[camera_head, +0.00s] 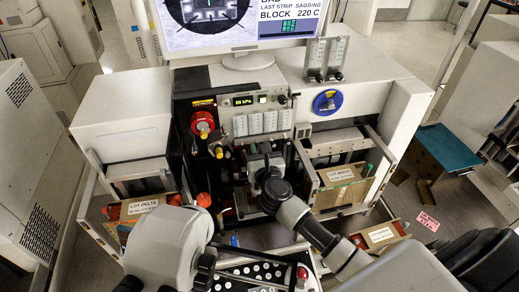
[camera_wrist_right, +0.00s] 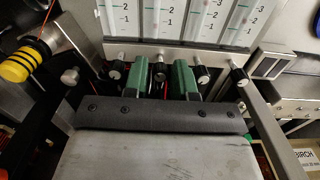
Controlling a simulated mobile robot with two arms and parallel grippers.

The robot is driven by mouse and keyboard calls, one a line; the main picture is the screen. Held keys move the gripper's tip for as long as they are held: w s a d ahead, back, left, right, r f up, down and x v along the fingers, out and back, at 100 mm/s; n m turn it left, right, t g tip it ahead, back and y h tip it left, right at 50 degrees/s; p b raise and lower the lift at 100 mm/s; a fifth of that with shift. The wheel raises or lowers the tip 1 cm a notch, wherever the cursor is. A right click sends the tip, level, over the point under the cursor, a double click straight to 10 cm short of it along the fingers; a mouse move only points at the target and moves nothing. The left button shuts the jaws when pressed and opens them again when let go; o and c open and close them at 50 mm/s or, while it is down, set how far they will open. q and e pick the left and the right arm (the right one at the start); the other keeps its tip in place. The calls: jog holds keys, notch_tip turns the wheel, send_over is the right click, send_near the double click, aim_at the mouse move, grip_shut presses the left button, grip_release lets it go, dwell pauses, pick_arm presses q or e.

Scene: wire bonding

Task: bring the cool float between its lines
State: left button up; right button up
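In the right wrist view, upright flow tubes (camera_wrist_right: 158,20) with numbered scales stand in a row on a pale panel. A row of dark, pale-ended knobs, such as the leftmost one (camera_wrist_right: 115,68), sits under them. My right gripper (camera_wrist_right: 161,80) has its two green fingers apart, one on each side of a middle knob (camera_wrist_right: 158,71); contact is not clear. No name label or limit lines can be read, and I cannot make out the cool float. In the head view the tube panel (camera_head: 262,123) is small, with my right gripper (camera_head: 262,152) just below it. My left gripper is not discernible.
A yellow-and-black knob (camera_wrist_right: 27,61) stands left of the gripper. In the head view are a red knob (camera_head: 202,122), a blue round dial (camera_head: 327,102), a separate two-tube gauge (camera_head: 325,58) and a monitor (camera_head: 250,60). Lot boxes (camera_head: 340,174) flank the crowded middle.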

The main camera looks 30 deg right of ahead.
grip_shut()
jog(key=shift+n, duration=0.4)
jog(key=n, duration=0.4)
jog(key=shift+n, duration=0.4)
jog(key=n, duration=1.1)
jog(key=shift+n, duration=2.9)
jog(key=shift+s+f, duration=0.1)
